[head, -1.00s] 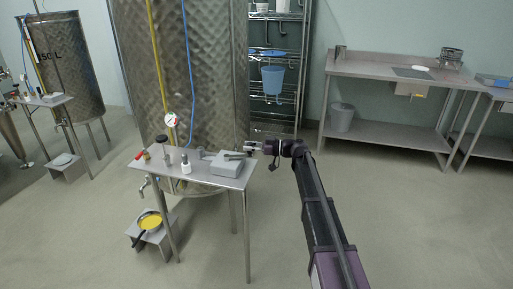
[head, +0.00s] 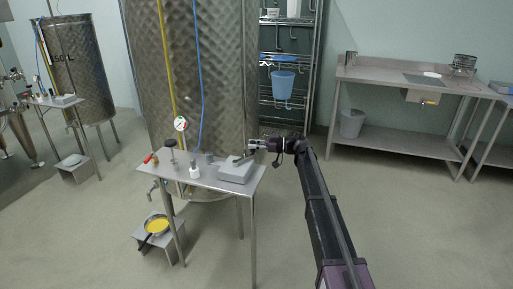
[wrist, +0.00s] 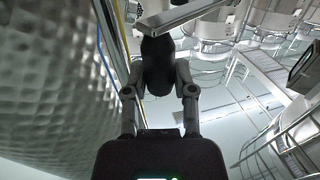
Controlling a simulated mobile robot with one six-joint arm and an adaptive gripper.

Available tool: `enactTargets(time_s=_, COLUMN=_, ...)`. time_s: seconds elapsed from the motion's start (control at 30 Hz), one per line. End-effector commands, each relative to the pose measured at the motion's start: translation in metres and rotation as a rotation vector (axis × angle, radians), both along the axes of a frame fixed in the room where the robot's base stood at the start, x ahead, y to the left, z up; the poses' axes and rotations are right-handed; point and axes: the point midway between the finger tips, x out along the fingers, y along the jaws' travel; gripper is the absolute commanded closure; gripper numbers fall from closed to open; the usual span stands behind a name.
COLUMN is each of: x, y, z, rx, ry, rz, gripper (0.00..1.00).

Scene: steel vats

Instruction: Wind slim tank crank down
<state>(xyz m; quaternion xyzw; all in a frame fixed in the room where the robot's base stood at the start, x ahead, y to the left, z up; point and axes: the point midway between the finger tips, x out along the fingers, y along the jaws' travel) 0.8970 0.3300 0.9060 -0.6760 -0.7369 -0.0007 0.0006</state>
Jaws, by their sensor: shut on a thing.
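The crank's grey box (head: 238,171) stands at the right end of a small steel table in front of the tall dimpled tank (head: 185,70). A short crank arm shows at its top, small in the head view. My gripper (head: 258,146) is at the box's upper right, by the crank arm. In the wrist view, my gripper (wrist: 160,85) is shut on a dark rounded crank knob (wrist: 158,66), with a finger on each side. A flat metal bar (wrist: 182,14), apparently the crank arm, crosses above the knob. The exact finger contact is partly hidden.
The steel table (head: 215,184) also bears a white bottle (head: 194,172) and small fittings. A pan of yellow liquid (head: 157,226) sits on a low stand. A wire shelf (head: 311,60) and a sink bench (head: 385,75) stand behind. The floor to the right is clear.

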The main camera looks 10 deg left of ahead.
Motion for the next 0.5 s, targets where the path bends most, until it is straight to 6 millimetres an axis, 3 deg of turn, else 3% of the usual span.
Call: enactTargets(time_s=0.5, x=0.0018, y=0.0109, z=-0.0006, rx=-0.002, ry=0.000, rz=0.007, gripper=1.00)
